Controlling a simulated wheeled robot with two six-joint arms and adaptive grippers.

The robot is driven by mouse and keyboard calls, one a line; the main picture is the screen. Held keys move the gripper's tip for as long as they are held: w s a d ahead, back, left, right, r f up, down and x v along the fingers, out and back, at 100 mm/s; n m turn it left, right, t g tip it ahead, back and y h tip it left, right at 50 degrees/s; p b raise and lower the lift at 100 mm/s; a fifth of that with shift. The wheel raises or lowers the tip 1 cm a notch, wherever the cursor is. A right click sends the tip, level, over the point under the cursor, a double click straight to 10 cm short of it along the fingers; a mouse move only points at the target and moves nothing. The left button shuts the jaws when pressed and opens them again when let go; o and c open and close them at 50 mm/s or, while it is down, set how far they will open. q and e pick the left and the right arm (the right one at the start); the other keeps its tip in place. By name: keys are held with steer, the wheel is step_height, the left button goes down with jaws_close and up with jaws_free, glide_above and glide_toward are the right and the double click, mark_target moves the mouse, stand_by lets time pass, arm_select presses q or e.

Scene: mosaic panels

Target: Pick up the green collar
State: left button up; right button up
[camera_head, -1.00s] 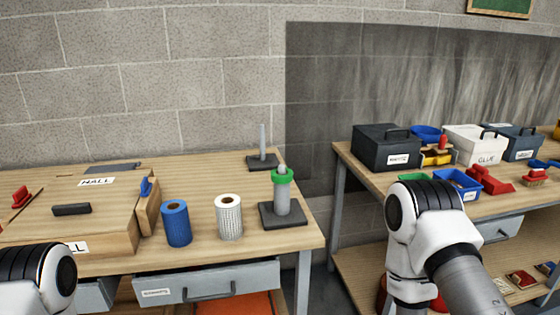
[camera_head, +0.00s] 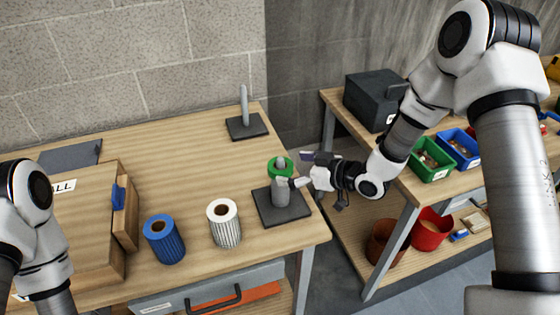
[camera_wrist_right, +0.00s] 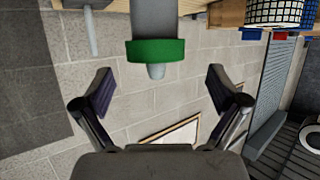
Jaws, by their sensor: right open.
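The green collar (camera_head: 272,168) sits around the top of a grey cylinder (camera_head: 281,192) on a dark square base (camera_head: 268,215) near the table's right end. A thin post tip sticks out above it. In the right wrist view, which looks upside down, the collar (camera_wrist_right: 155,51) lies just beyond the fingertips, roughly centred between them. My right gripper (camera_head: 302,170) comes in from the right beside the collar. Its fingers (camera_wrist_right: 160,86) are spread open with nothing between them. My left arm shows at the left edge, but its gripper is out of view.
A blue roll (camera_head: 164,240) and a white patterned roll (camera_head: 224,224) stand left of the base. A second base with a bare post (camera_head: 246,126) stands behind. A wooden box (camera_head: 85,215) is further left. A right-hand bench (camera_head: 401,190) holds bins beyond a gap.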

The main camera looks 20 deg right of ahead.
mark_target(284, 167)
steer(key=x, duration=0.4)
steer(key=shift+w+d+f, duration=0.2)
steer(key=shift+w+d, duration=0.05)
steer(key=shift+d, duration=0.1)
steer(key=shift+s, duration=0.1)
steer(key=shift+s+r, duration=0.2)
steer(key=shift+c, duration=1.3)
steer(key=shift+s+d, duration=0.1)
steer(key=shift+s, duration=0.05)
steer(key=c, duration=0.6)
arm_select(q)
steer(key=shift+w+r, duration=0.25)
steer(key=shift+r, duration=0.35)
arm_select(e)
steer(key=c, duration=0.4)
steer(key=shift+o, duration=0.2)
